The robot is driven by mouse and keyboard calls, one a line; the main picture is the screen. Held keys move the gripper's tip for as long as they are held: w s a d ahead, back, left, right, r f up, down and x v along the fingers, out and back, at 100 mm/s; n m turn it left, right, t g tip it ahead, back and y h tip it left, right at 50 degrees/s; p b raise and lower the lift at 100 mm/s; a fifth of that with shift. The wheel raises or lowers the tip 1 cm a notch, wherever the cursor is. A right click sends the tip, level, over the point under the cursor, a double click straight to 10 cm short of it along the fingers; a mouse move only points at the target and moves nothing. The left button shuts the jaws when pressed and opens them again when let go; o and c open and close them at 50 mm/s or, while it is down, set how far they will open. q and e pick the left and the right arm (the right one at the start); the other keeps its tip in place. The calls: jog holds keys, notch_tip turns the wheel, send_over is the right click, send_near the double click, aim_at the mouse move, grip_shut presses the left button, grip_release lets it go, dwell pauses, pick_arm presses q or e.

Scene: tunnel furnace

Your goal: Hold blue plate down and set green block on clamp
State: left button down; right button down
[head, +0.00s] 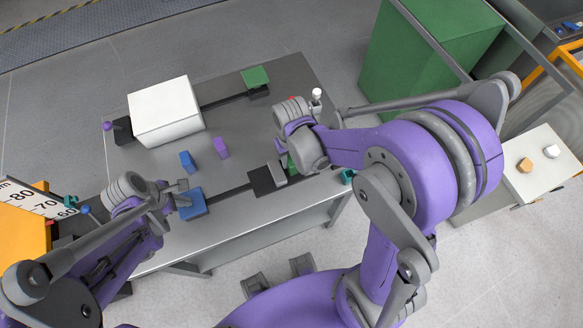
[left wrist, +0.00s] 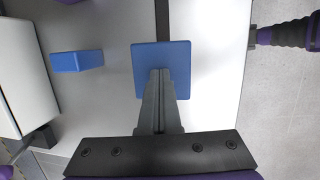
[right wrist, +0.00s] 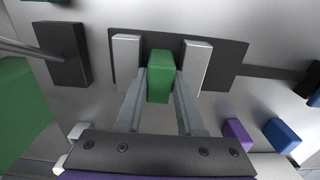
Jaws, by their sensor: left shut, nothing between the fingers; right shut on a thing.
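The blue plate (head: 193,205) lies at the front end of a dark rail on the table; the left wrist view shows its top (left wrist: 180,60). My left gripper (left wrist: 160,75) is shut and empty, its tips over the plate; whether they touch it is hard to tell. The clamp (head: 261,182) is a dark plate with two pale jaws, also in the right wrist view (right wrist: 230,62). My right gripper (right wrist: 161,88) is shut on the green block (right wrist: 161,66), which appears between the jaws. Its height above the clamp is unclear. In the head view my right wrist mostly hides the block.
A white box (head: 165,108) stands on the table (head: 235,115). A blue block (head: 187,161) and a purple block (head: 221,148) lie in front of it. A green plate (head: 256,78) sits at the far rail's end. A large green box (head: 425,60) stands beyond.

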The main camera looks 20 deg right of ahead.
jog(key=shift+f, duration=0.25)
jog(key=shift+c, duration=2.2)
grip_release()
notch_tip(320, 180, up, 15)
